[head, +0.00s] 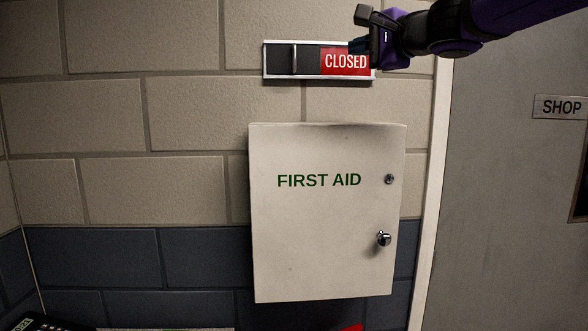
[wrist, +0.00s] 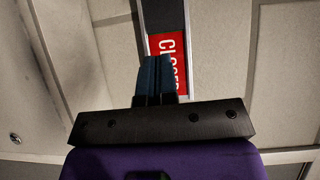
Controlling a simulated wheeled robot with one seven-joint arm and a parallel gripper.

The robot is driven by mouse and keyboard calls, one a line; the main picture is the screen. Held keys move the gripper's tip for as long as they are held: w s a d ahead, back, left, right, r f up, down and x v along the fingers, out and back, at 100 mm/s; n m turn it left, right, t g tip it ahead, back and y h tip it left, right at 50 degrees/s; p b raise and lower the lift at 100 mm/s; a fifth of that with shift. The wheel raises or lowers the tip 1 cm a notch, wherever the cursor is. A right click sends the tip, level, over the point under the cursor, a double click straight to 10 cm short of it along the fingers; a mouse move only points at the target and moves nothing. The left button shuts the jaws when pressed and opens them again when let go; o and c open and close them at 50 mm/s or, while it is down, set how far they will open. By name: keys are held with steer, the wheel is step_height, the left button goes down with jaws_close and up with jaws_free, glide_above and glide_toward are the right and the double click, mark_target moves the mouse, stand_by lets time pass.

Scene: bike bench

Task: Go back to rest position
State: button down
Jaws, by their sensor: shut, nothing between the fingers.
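The shop sign (head: 307,61) is a silver-framed strip on the wall above the first aid cabinet. Its red panel with white CLOSED lettering (head: 344,62) shows at the right end. A dark slider with an upright handle (head: 293,60) covers the left part. My gripper (head: 357,46) is at the sign's upper right corner, its fingertips overlapping the red panel in the head view. In the wrist view my gripper (wrist: 158,62) has its dark blue fingers together and empty, with part of the red panel (wrist: 169,60) beyond them. I cannot tell whether the fingers touch the sign.
A white FIRST AID cabinet (head: 327,240) with a knob (head: 383,239) sticks out from the wall below the sign. A grey door with a SHOP plate (head: 561,107) is at the right. The block wall left of the sign is clear.

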steer(key=s+d+f+n+g+h, duration=0.3)
steer(key=s+d+f, duration=0.1)
steer(key=s+f, duration=0.5)
steer(key=s+d+f+n+g+h, duration=0.3)
steer(key=s+d+f+n, duration=0.1)
steer(key=s+f, duration=0.6)
steer(key=s+d+f+n+g+h, duration=0.3)
steer(key=s+d+f+n+h, duration=0.1)
steer(key=s+f, duration=0.6)
step_height(320, 180, down, 2)
steer(key=shift+s+d+f+g, duration=0.15)
steer(key=shift+d+g, duration=0.15)
steer(key=shift+d, duration=0.15)
